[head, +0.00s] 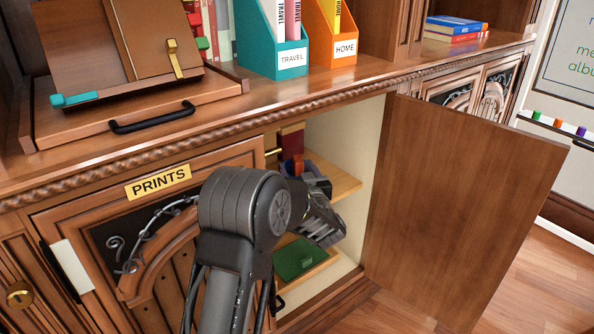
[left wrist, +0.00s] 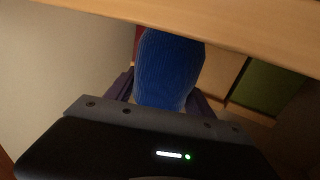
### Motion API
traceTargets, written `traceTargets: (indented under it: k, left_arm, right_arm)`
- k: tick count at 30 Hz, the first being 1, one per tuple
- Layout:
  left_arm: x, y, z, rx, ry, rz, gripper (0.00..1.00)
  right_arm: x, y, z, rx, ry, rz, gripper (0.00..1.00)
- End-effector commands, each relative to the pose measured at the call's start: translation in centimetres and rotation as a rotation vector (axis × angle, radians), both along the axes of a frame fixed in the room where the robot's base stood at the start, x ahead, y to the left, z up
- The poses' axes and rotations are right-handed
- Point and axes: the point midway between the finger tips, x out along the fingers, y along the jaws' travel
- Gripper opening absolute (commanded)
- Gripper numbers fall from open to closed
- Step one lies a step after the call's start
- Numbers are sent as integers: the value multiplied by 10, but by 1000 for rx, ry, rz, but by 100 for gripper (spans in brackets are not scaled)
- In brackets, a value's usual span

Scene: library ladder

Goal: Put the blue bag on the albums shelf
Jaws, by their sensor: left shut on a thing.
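My left gripper (head: 316,180) reaches into the open cabinet, at about the height of its middle shelf board (head: 346,187). In the left wrist view it is shut on the blue bag (left wrist: 170,68), which looks ribbed and rounded. The bag is mostly hidden in the head view by the gripper and wrist. A pale wooden board edge (left wrist: 240,32) crosses the top of the wrist view, close to the bag; I cannot tell if they touch. My right gripper is not in view.
A red book (head: 292,142) stands inside the cabinet behind the gripper. A green album (head: 298,258) lies on the lower board. The open door (head: 465,200) stands out to the right of the opening. The PRINTS door (head: 150,225) is shut on the left.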

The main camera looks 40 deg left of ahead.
Motion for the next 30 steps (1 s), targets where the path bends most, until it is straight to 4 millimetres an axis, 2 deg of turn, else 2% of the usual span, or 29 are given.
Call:
traceTargets:
  k: [1,2,9,20,25,30]
  left_arm:
    - [0,0,-3,1,-1,0,17]
    - [0,0,-3,1,1,0,62]
    - [0,0,-2,1,1,0,82]
    - [0,0,3,0,0,0,83]
    - [-10,-14,4,-1,2,-2,83]
    - [-31,-40,6,0,3,-4,83]
  right_arm:
    - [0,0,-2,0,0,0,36]
    - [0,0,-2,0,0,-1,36]
    - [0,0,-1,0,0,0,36]
    - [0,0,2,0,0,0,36]
    - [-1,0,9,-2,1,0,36]
    - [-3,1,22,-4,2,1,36]
